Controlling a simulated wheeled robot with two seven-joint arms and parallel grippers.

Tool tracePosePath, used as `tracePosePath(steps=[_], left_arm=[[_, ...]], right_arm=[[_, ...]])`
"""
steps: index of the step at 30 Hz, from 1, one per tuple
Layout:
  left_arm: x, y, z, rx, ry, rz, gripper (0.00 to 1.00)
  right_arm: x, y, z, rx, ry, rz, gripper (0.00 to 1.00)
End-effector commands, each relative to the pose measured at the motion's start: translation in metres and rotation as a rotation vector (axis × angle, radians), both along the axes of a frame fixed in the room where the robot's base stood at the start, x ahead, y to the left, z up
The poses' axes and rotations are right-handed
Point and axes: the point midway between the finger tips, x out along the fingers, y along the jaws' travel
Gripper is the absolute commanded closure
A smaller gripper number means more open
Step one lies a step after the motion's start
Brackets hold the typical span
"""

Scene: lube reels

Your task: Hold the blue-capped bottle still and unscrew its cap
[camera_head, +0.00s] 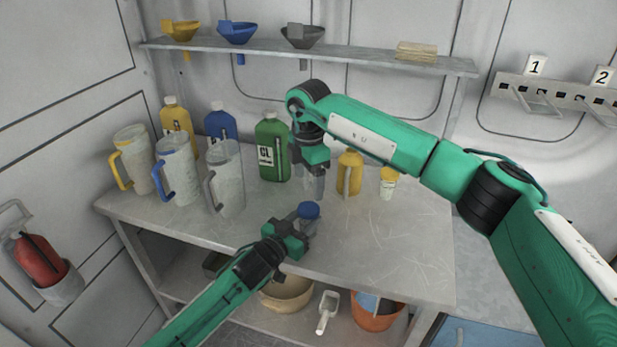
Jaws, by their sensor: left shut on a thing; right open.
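The blue-capped bottle is mostly hidden in my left gripper (305,222); its blue cap (309,210) shows above the fingers. My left gripper is shut on the bottle near the front edge of the table (380,240). My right gripper (317,185) points down above and behind the blue cap, apart from it. It is open and empty, as far as I can see.
Behind stand a green jug (271,150), a blue jug (220,125) and a yellow jug (177,120). Several clear pitchers (226,180) stand at the left. A yellow bottle (349,173) and a small yellow-capped bottle (388,184) stand right of my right gripper. The table's right front is clear.

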Motion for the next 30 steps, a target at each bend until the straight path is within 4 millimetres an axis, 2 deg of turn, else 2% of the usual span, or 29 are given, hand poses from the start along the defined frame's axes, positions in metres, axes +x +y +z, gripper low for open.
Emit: tracePosePath(steps=[16,21,28,30], left_arm=[[0.0,0.0,0.0,0.0,0.0,0.0,1.0],[0.0,0.0,0.0,0.0,0.0,0.0,1.0],[0.0,0.0,0.0,0.0,0.0,0.0,1.0],[0.0,0.0,0.0,0.0,0.0,0.0,1.0]], right_arm=[[0.0,0.0,-0.07,0.0,0.001,-0.008,0.24],[0.0,0.0,-0.078,0.0,0.0,-0.008,0.24],[0.0,0.0,-0.079,0.0,0.0,-0.007,0.24],[0.0,0.0,-0.079,0.0,0.0,-0.007,0.36]])
